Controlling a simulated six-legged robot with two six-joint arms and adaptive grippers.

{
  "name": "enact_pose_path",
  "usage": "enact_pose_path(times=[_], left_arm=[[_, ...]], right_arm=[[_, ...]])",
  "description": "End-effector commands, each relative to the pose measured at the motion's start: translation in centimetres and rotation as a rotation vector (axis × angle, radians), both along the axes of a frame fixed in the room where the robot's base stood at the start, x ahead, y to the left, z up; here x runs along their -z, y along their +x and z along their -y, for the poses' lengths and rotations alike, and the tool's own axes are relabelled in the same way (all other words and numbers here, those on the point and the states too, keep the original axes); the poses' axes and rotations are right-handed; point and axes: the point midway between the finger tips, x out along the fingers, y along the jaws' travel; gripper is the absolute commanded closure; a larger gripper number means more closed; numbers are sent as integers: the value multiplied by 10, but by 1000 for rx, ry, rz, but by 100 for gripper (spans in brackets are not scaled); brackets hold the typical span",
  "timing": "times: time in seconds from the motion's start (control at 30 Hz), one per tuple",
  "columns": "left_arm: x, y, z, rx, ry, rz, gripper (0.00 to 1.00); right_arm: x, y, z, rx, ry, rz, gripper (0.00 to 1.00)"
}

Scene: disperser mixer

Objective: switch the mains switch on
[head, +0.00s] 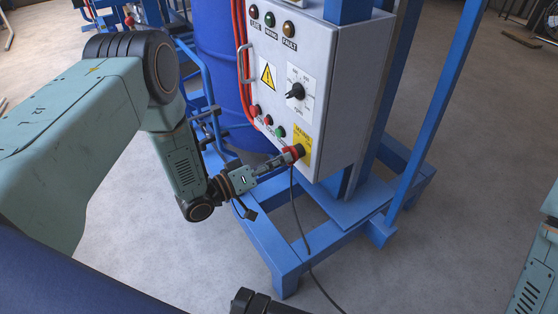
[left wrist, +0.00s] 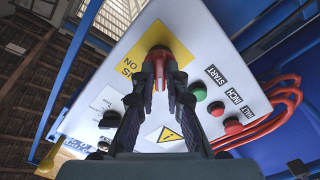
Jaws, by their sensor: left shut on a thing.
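The mains switch is a red knob (head: 299,150) on a yellow plate (head: 304,143), low on the front of the white control box (head: 327,50). In the left wrist view the red knob (left wrist: 161,52) shows between the two dark fingers, and its yellow plate (left wrist: 133,68) reads "ON" in part. My left gripper (head: 289,157) points at the box and is shut on the knob, one finger on each side.
A green button (head: 280,131) and red buttons (head: 255,111) sit beside the switch. A black selector knob (head: 296,91) and indicator lamps (head: 270,19) are higher up. A blue frame (head: 275,240) stands below, with a dark cable (head: 303,235) hanging. Grey floor (head: 450,180) is clear at right.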

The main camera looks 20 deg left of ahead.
Motion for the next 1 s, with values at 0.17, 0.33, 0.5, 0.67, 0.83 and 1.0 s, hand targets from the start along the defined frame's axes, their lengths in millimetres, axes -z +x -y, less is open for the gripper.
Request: enact_pose_path(times=[0.17,0.33,0.5,0.67,0.83,1.0], left_arm=[[0,0,0,-1,0,-2,100],[0,0,0,-1,2,0,100],[0,0,-1,-1,28,20,100],[-1,0,-1,-2,92,70,100],[-1,0,-1,-2,200,155,100],[-1,0,-1,-2,327,254,100]], right_arm=[[0,0,0,0,0,0,60],[0,0,0,0,0,0,60],[-2,0,0,0,0,0,60],[-7,0,0,0,0,0,60],[-14,0,0,0,0,0,60],[-22,0,0,0,0,0,60]])
